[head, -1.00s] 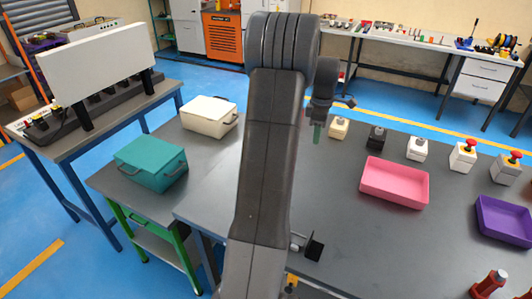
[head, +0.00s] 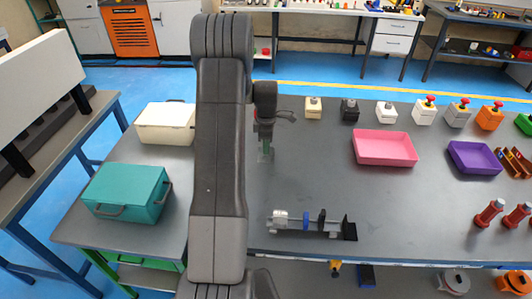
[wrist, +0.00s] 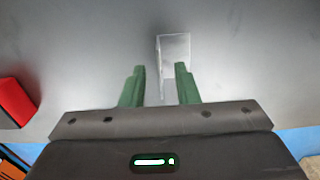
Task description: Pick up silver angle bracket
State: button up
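The silver angle bracket (wrist: 176,48) is a pale, shiny piece on the grey table in the wrist view, ahead of my gripper (wrist: 160,76). Its upright edge runs down into the gap between the two green fingers, close to the right finger. My gripper is open, with nothing clamped between the fingers. In the head view my gripper (head: 265,152) points down over the table, right of my arm. The bracket cannot be made out there. Whether the fingers touch it is not clear.
A small bending fixture (head: 312,223) stands near the table's front edge. A pink tray (head: 386,148) and purple tray (head: 474,157) lie to the right. A teal box (head: 128,190) and cream box (head: 165,122) stand left. A red object (wrist: 16,102) shows in the wrist view.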

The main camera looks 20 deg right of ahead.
jog(key=shift+f, duration=0.65)
grip_shut()
jog(key=shift+r, duration=0.15)
